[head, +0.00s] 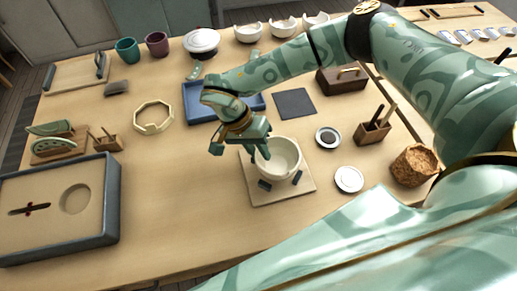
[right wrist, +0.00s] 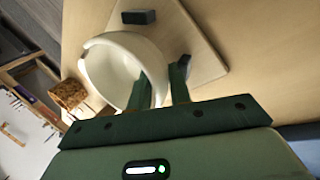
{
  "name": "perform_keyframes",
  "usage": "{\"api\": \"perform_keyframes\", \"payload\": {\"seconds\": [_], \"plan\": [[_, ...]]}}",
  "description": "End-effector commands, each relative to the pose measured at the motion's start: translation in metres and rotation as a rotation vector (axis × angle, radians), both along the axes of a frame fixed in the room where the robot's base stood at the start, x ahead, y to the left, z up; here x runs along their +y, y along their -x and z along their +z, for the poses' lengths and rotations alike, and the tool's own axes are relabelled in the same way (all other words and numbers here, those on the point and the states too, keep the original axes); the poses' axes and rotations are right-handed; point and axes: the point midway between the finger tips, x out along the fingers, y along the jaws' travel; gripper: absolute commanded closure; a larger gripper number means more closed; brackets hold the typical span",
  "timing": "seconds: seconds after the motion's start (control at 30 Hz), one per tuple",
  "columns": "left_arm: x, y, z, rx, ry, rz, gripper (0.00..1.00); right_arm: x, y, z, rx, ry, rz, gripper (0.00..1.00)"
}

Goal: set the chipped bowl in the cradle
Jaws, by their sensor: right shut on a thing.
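The cream chipped bowl (head: 281,160) is upright over the cradle (head: 258,196), a pale square board with dark pads. A pad (head: 264,185) shows at its front and another at its right. The bowl also shows in the right wrist view (right wrist: 112,72), with a notch in its rim. My right gripper (head: 264,151) reaches down at the bowl's left side. Its fingers (right wrist: 162,88) are shut on the bowl's wall. I cannot tell whether the bowl's underside touches the cradle. My left gripper is not in view.
A grey-rimmed tray (head: 112,205) is at left and a blue tray (head: 196,112) stands behind my gripper. Right of the cradle are small dishes (head: 349,179), a wooden tool holder (head: 373,128) and a cork-brown pot (head: 413,166). The table's front stretch is clear.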

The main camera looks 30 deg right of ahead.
Motion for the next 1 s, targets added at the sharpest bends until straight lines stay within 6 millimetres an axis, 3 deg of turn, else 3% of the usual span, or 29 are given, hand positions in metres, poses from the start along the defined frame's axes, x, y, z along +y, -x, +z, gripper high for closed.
{"api": "perform_keyframes", "payload": {"seconds": [0.23, 0.27, 0.33, 0.37, 0.77, 0.8, 1.0], "plan": [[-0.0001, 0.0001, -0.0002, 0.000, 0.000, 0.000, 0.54, 0.0001, 0.0004, -0.0010, 0.001, 0.000, 0.001, 1.00], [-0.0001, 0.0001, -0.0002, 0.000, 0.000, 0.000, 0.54, 0.0000, 0.0005, -0.0009, 0.001, 0.000, 0.001, 0.75], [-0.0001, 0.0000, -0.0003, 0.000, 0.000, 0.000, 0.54, 0.0000, 0.0003, -0.0011, 0.000, 0.000, 0.001, 0.56], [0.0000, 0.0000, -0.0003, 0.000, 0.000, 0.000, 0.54, 0.0001, 0.0003, -0.0012, 0.001, -0.001, 0.002, 0.55], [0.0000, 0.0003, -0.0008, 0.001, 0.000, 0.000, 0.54, 0.0013, 0.0002, -0.0027, -0.001, -0.004, 0.007, 0.55], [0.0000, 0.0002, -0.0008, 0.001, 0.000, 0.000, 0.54, 0.0013, 0.0004, -0.0030, -0.001, -0.004, 0.007, 0.66], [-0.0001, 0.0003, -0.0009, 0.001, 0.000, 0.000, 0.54, 0.0013, 0.0008, -0.0032, 0.001, -0.004, 0.007, 0.67]]}}
